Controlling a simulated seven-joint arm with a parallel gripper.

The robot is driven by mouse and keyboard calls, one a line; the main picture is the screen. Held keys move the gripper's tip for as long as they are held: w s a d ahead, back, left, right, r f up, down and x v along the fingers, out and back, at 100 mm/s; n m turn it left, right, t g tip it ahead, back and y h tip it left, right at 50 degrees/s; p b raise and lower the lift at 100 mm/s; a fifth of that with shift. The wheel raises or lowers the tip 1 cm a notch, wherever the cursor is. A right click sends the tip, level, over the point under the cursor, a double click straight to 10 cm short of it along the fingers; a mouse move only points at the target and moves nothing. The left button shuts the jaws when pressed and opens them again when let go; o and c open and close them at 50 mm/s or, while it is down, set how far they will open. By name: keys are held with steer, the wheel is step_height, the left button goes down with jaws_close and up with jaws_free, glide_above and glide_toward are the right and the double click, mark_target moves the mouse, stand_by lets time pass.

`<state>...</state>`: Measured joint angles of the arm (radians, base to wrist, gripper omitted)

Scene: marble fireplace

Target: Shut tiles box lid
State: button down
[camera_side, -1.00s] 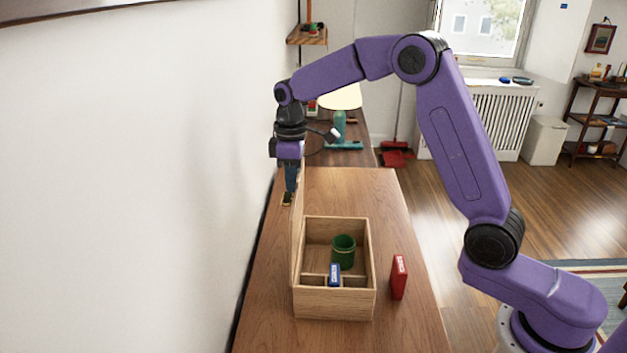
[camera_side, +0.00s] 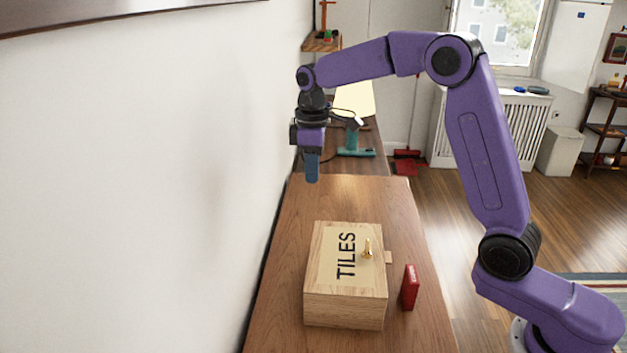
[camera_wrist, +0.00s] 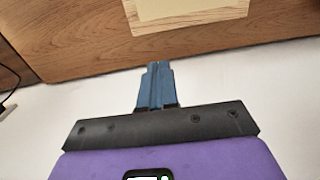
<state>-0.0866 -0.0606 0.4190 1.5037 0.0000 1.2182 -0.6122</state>
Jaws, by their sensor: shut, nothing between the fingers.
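The light wooden tiles box (camera_side: 345,309) stands on the wooden surface in the side view. Its lid (camera_side: 335,285), lettered TILES and with a small brass knob (camera_side: 367,249), lies flat over the top of the box. The contents are hidden. My gripper (camera_side: 312,180) is shut and empty, pointing down above the far end of the surface, behind the box and apart from it. In the wrist view my blue fingers (camera_wrist: 158,68) are together, and part of the box's pale wood (camera_wrist: 190,12) shows at the top edge.
A red box (camera_side: 410,287) stands upright just right of the tiles box. The white wall (camera_side: 130,190) runs close along the left. A lamp with a teal base (camera_side: 353,140) stands farther back. The wooden surface (camera_side: 375,195) behind the tiles box is clear.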

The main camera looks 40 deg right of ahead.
step_height(320, 180, up, 5)
steer(key=shift+f, duration=0.15)
stand_by(1.5)
steer(key=s+a+f+n, duration=0.1)
steer(key=s+a, duration=0.1)
steer(key=s, duration=0.7)
steer(key=s+a+f+n, duration=0.1)
steer(key=s+a+f, duration=0.15)
steer(key=s, duration=0.65)
steer(key=s+d+f+n, duration=0.1)
steer(key=s+d+f, duration=0.1)
steer(key=s, duration=0.7)
steer(key=s+d+f, duration=0.3)
steer(key=s+d, duration=0.1)
steer(key=s, duration=0.6)
steer(key=shift+d+n, duration=0.15)
steer(key=shift+n, duration=0.25)
